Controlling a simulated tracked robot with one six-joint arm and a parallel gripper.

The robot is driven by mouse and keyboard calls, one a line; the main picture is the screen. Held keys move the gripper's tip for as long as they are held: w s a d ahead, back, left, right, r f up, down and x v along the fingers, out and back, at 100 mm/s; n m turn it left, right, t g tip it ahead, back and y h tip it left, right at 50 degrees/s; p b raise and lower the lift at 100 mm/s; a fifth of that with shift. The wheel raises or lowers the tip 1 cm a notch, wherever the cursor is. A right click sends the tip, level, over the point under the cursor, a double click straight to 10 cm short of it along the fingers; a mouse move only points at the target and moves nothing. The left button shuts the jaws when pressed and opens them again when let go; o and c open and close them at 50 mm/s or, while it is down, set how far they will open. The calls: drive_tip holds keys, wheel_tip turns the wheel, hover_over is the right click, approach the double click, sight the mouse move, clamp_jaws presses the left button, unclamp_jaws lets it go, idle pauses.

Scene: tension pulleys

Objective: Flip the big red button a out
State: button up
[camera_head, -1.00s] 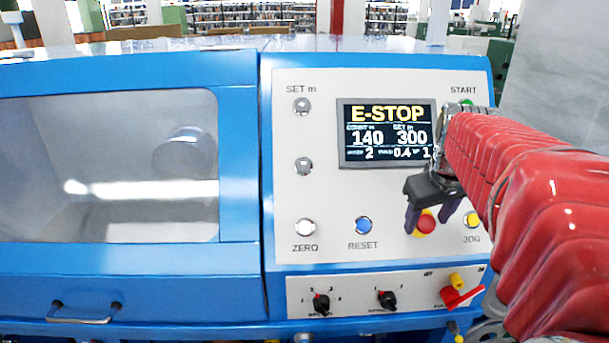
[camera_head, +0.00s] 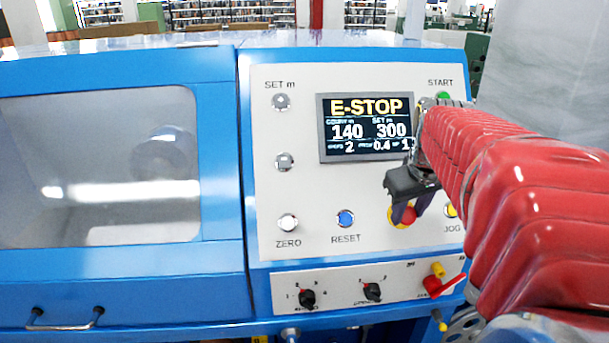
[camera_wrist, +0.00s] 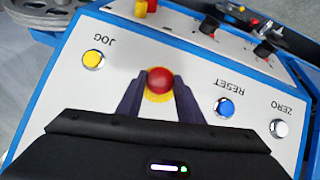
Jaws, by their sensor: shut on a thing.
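The big red button (camera_head: 407,215) is a red mushroom head on a yellow round base, low on the pale control panel between RESET and JOG. My gripper (camera_head: 407,212) is at the button, its two dark fingers on either side of the red head and partly covering it. In the wrist view the red button (camera_wrist: 160,80) sits between the fingertips of my gripper (camera_wrist: 159,82), with the yellow base showing around it. The fingers are shut on the red head. The display (camera_head: 366,127) reads E-STOP.
The yellow JOG button (camera_wrist: 93,60) and the blue RESET button (camera_wrist: 224,107) flank the red one. The white ZERO button (camera_head: 288,223) is farther left. Black knobs (camera_head: 372,292) and a red-handled switch (camera_head: 436,287) are on the lower strip. The green START button (camera_head: 443,97) is above.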

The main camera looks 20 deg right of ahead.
clamp_jaws()
drive_tip(key=shift+s+a+r, duration=0.15)
drive_tip(key=shift+s+r, duration=0.15)
drive_tip(key=shift+s, duration=0.15)
drive_tip(key=o, duration=1.2)
unclamp_jaws()
drive_tip(key=shift+r, duration=0.15)
drive_tip(key=v, duration=1.3)
drive_tip(key=shift+s+a+r, duration=0.1)
drive_tip(key=shift+s+r, duration=0.05)
drive_tip(key=shift+r, duration=0.05)
